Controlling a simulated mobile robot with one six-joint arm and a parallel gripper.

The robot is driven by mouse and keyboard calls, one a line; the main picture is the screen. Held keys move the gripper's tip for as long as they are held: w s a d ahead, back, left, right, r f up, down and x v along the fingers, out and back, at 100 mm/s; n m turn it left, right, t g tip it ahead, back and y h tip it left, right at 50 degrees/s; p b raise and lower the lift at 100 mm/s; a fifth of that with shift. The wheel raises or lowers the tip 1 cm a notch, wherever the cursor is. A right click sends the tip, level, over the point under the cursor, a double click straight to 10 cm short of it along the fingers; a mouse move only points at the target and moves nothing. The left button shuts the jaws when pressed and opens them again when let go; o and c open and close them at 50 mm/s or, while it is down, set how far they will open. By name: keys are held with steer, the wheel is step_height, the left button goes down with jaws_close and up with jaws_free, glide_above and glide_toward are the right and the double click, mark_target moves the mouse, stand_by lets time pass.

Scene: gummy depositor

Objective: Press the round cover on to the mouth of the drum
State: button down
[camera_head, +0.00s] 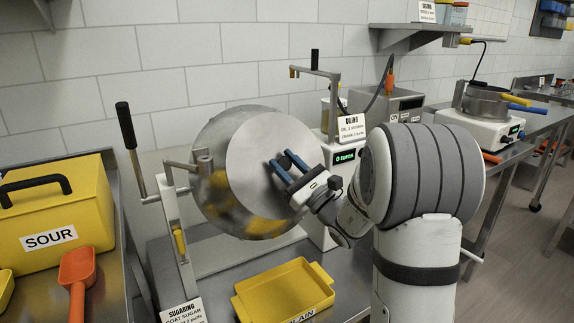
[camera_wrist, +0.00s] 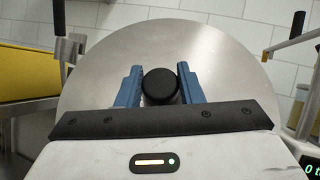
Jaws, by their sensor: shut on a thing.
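The round cover (camera_head: 248,150) is a flat grey metal disc. It stands steeply tilted in front of the drum (camera_head: 211,145), overlapping its right part. Yellow pieces show in the drum's lower part, left of and below the cover. I cannot tell whether the cover touches the drum's rim. My gripper (camera_head: 283,162) is at the cover's face, its blue fingers shut on the black knob (camera_wrist: 160,84) at the cover's middle. In the wrist view the cover (camera_wrist: 205,50) fills most of the background and hides the drum.
A stand with a black-handled lever (camera_head: 126,125) is left of the drum. A yellow tray (camera_head: 283,290) lies below on the metal table. A yellow SOUR box (camera_head: 50,215) and orange scoop (camera_head: 77,270) are at left. The oiling machine (camera_head: 345,155) is close behind my gripper.

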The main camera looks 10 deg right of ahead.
steer(key=c, duration=0.9)
jaws_free()
steer(key=v, duration=0.7)
steer(key=shift+s+d+f, duration=0.15)
steer(key=shift+s+d, duration=0.05)
steer(key=shift+s, duration=0.1)
